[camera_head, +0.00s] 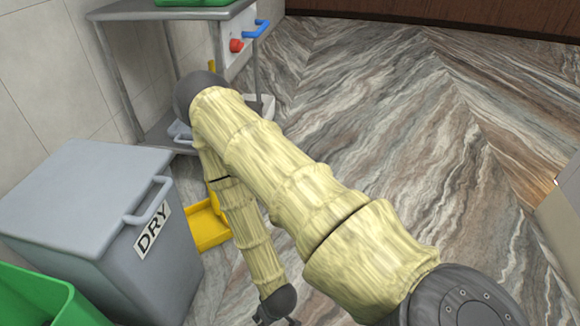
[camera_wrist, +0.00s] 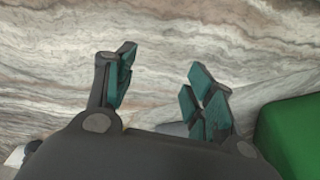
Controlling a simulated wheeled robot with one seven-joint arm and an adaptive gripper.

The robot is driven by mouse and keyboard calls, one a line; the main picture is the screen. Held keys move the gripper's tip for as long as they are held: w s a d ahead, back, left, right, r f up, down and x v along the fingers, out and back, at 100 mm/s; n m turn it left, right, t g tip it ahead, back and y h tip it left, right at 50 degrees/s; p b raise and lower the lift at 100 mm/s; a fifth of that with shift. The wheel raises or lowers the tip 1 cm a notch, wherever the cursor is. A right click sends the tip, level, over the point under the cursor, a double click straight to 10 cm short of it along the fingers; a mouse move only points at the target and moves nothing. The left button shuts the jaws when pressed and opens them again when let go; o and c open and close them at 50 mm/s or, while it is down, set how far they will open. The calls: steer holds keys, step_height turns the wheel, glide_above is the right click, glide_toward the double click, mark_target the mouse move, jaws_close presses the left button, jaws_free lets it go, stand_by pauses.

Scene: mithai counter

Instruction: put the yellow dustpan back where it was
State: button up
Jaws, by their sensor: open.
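The yellow dustpan (camera_head: 207,228) is on the floor in the head view, beside the grey DRY bin. My forearm hides part of it. A yellow upright piece (camera_head: 212,68) shows above, by the metal table; I cannot tell whether it belongs to the dustpan. My gripper (camera_wrist: 160,85) is open in the wrist view, with nothing between its fingers and marbled floor beyond them. In the head view my gripper is low, near the bottom edge, right of and nearer than the dustpan, and mostly cut off.
A grey bin labelled DRY (camera_head: 100,215) stands at left, with a green bin (camera_head: 45,300) in front of it. A metal table (camera_head: 115,60) with a lower shelf stands behind against the wall. A green object (camera_wrist: 290,135) is close at right in the wrist view.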

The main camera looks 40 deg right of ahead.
steer(key=s+r+g, duration=0.2)
steer(key=s+r, duration=0.1)
steer(key=s, duration=0.5)
steer(key=shift+s+d+r+g, duration=0.15)
steer(key=shift+s+d+g, duration=0.15)
steer(key=shift+s, duration=0.05)
